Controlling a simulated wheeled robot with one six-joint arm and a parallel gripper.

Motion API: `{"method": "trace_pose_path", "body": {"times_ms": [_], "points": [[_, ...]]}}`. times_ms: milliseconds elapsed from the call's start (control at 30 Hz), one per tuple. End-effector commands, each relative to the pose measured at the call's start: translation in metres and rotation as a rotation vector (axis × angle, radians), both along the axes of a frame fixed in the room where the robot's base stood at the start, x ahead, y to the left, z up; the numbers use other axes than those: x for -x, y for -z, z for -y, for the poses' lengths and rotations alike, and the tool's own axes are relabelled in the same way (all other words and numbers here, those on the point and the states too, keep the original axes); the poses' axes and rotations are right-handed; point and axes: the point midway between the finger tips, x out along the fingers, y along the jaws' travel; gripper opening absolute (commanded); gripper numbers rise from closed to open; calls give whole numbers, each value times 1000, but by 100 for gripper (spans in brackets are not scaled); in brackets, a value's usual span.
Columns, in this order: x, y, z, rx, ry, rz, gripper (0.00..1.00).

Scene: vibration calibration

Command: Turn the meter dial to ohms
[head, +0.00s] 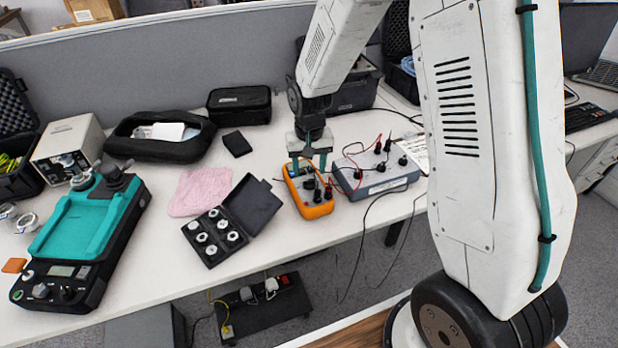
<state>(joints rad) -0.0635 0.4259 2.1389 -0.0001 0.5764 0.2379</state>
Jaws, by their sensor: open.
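The meter (319,211) is an orange handheld unit lying on the white table, right of the table's middle. My gripper (309,165) is directly over its upper part, pointing down, with two teal fingers apart. The fingers and their shadow cover much of the meter's face, and the dial is too small and dark for me to read its setting. I cannot tell whether the fingers touch the meter or dial. Nothing shows between the fingers as held.
A grey box with knobs and red and black leads (378,185) stands close right of the meter. An open black case with several metal pieces (263,196) lies just left. A pink cloth (189,199) and a teal-topped device (97,284) are farther left. The table's front edge is near.

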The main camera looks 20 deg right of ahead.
Motion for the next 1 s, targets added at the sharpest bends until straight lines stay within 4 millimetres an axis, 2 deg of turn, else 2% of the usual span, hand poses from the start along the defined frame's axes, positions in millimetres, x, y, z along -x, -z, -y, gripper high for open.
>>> {"method": "trace_pose_path", "body": {"times_ms": [100, 300, 600, 633, 767, 800, 1000], "points": [[1, 21, 0, 0, 0, -4, 54], [1, 40, 0, 0, 0, -1, 54], [0, 43, 0, 0, 0, 0, 54], [0, 43, 0, 0, 0, 0, 51], [0, 43, 0, 0, 0, 0, 15], [0, 43, 0, 0, 0, 0, 10], [0, 43, 0, 0, 8, 0, 10]]}}
